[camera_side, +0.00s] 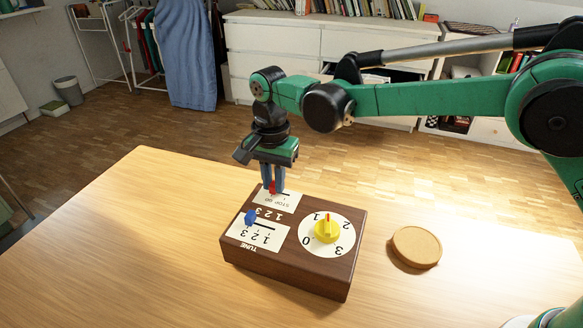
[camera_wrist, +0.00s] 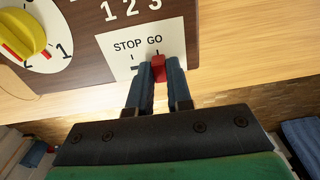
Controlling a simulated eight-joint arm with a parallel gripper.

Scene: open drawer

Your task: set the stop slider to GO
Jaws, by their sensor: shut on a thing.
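The red stop slider (camera_wrist: 159,68) stands on a white panel (camera_wrist: 127,42) marked STOP and GO. In the wrist view it is at the right, below the word GO and beside the GO tick mark. The slot shows to its left, toward STOP. My gripper (camera_wrist: 160,72) is shut on the slider, one blue finger on each side. In the side view my gripper (camera_side: 272,186) points down at the far edge of the dark wooden box (camera_side: 287,272), and the red slider (camera_side: 272,188) shows between its fingertips. The fingers hide part of the slot.
The box also bears a yellow knob (camera_side: 327,230) on a numbered dial and a blue slider (camera_side: 250,217) on the TUNE panel, near my gripper. A round tan disc (camera_side: 416,247) lies to the right. The table (camera_side: 150,220) is clear on the left.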

